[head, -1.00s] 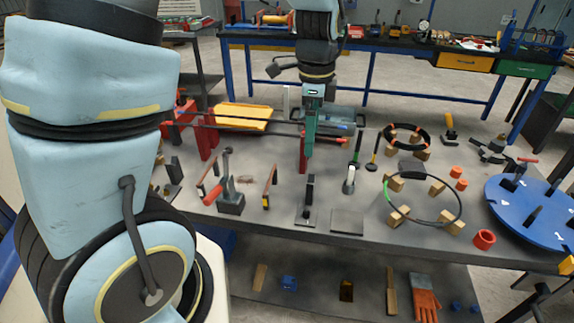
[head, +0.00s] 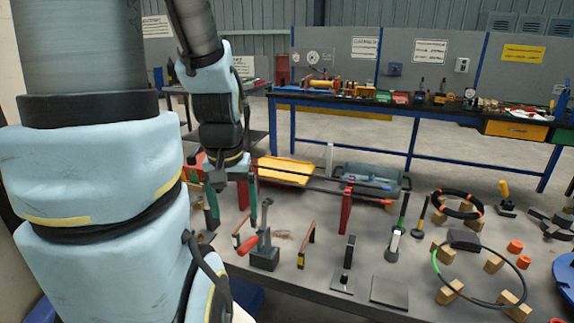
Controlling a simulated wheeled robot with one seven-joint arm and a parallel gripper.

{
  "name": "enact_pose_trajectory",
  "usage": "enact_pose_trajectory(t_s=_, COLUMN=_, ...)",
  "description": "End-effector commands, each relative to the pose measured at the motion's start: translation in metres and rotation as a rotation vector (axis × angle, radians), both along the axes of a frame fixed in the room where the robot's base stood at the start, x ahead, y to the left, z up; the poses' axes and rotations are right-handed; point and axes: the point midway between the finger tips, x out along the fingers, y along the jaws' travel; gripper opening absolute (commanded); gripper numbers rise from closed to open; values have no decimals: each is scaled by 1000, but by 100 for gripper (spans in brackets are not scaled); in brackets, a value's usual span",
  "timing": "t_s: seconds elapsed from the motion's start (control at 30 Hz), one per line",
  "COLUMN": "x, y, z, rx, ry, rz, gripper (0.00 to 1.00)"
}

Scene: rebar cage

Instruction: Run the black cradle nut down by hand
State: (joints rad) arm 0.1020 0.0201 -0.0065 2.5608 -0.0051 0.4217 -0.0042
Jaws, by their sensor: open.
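My gripper (head: 232,218) hangs fingers down over the left part of the grey table (head: 415,290), with its two green fingers apart and nothing seen between them. A second red stand (head: 194,172) shows partly behind my gripper and arm. The black cradle nut cannot be made out; it is too small to tell or hidden by my arm. A dark clamp-like tool with a red handle (head: 264,255) stands just right of and in front of my gripper.
A yellow tray (head: 285,170) and a grey bin (head: 370,180) lie behind the bar. Small upright tools (head: 344,272) and a flat dark plate (head: 389,291) stand in front. Rings (head: 478,300) on wooden blocks fill the right side. My arm hides the table's left end.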

Motion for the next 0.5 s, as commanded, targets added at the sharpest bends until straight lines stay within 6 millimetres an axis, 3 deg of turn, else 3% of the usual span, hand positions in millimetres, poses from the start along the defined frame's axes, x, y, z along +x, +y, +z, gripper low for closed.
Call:
enact_pose_trajectory(t_s=0.17, x=2, y=-5, z=-3, rx=-3, ry=4, rz=14, gripper=65)
enact_pose_trajectory(t_s=0.27, x=9, y=-23, z=-12, rx=-8, ry=17, rz=57, gripper=54)
enact_pose_trajectory(t_s=0.37, x=19, y=-56, z=-27, rx=-18, ry=43, rz=143, gripper=52)
enact_pose_trajectory(t_s=0.5, x=27, y=-118, z=-53, rx=-28, ry=79, rz=302, gripper=52)
